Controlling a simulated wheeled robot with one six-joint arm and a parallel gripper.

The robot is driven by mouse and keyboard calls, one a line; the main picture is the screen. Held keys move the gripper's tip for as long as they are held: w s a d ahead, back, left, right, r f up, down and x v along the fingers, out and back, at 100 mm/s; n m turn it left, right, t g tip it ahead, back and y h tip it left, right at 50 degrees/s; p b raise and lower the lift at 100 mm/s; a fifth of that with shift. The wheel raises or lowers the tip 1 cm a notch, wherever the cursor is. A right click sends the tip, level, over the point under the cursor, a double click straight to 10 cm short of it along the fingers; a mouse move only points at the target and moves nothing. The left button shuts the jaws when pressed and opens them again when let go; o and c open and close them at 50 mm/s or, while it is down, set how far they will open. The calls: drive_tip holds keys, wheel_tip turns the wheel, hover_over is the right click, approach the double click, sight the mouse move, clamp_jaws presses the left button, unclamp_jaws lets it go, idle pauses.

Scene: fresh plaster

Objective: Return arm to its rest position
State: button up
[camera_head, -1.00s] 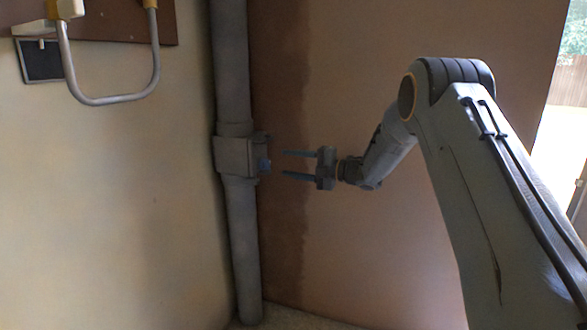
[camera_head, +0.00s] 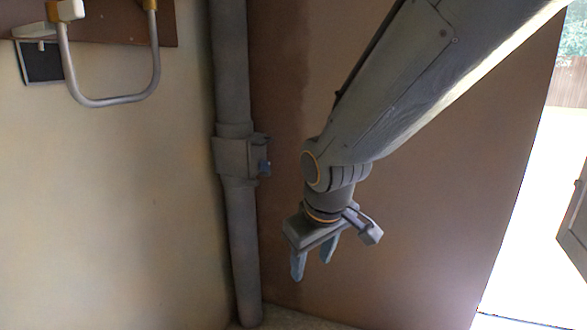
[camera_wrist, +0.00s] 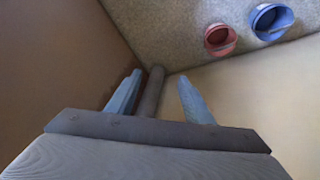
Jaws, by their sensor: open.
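My gripper (camera_head: 314,262) hangs below my wrist in the head view, its two blue-grey fingers pointing down. The fingers are apart with nothing between them. It is to the right of the grey pipe (camera_head: 232,80) and lower than the box-shaped fitting (camera_head: 236,158) on that pipe, apart from both in this view. In the wrist view my gripper (camera_wrist: 158,92) also shows spread fingers, with the pipe (camera_wrist: 150,95) behind them running down to the floor corner.
A red bucket (camera_wrist: 219,39) and a blue bucket (camera_wrist: 271,21) stand on the speckled floor (camera_wrist: 180,30). A metal U-shaped bar (camera_head: 110,101) sticks out at upper left. A brown wall (camera_head: 430,220) is behind my arm; a bright opening (camera_head: 530,230) is at right.

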drive_tip(key=s+d+f+m+g, duration=0.15)
drive_tip(key=s+g, duration=0.25)
drive_tip(key=s, duration=1.2)
drive_tip(key=d+r+m+p, duration=0.5)
drive_tip(key=d+r+p, duration=0.9)
drive_tip(key=p, duration=0.9)
wheel_tip(320, 180, up, 4)
drive_tip(key=shift+s+f+m+h+p, duration=0.25)
drive_tip(key=shift+s+m+h+p, duration=0.1)
drive_tip(key=shift+h+p, duration=0.05)
